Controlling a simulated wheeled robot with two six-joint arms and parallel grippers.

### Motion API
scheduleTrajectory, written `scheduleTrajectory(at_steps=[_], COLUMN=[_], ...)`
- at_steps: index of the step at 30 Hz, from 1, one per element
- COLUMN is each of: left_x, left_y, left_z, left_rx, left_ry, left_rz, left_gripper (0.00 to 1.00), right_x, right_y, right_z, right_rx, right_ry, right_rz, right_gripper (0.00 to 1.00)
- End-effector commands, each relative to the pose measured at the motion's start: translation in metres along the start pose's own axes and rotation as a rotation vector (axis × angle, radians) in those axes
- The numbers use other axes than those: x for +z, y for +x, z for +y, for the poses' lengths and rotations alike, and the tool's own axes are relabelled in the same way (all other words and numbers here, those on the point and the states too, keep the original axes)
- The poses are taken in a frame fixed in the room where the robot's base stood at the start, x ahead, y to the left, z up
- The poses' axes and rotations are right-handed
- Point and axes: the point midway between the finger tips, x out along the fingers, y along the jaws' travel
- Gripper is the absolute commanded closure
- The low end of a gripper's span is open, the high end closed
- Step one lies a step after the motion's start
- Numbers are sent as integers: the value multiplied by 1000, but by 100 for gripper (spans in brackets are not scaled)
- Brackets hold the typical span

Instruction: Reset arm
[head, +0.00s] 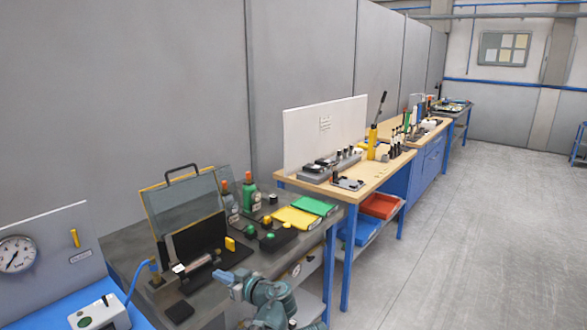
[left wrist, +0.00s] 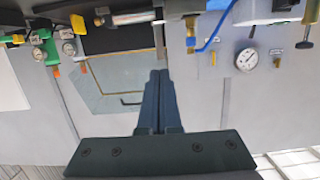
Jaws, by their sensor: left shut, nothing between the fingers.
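My left arm comes up from the bottom of the head view, and its gripper (head: 225,279) is in front of the dark grey bench (head: 133,242). In the left wrist view its two dark fingers (left wrist: 159,73) lie together, shut and empty. That view shows the scene upside down. The fingers appear in front of the clear panel with a handle (left wrist: 122,82); they hold nothing. My right gripper is not in view.
A gauge board (head: 50,255) stands at the left. A wooden bench (head: 345,195) stands beyond. The floor (head: 470,240) at right is clear.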

Motion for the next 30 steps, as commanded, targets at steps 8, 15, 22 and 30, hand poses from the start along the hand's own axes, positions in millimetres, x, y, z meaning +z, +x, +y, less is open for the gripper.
scheduleTrajectory(at_steps=[8, 15, 22, 30], left_x=[26, 62, 118, 174], left_y=[8, 11, -2, -44], left_z=[-24, -54, -93, -121], left_rx=[-36, -51, 14, 273], left_ry=[88, 214, 401, 605], left_rz=[-126, -317, -623, -976], left_gripper=[100, 100, 100, 100], right_x=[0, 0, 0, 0], right_y=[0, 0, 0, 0], right_z=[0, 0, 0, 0], right_rx=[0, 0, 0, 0], right_ry=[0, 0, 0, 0], right_rz=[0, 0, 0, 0], right_gripper=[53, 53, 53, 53])
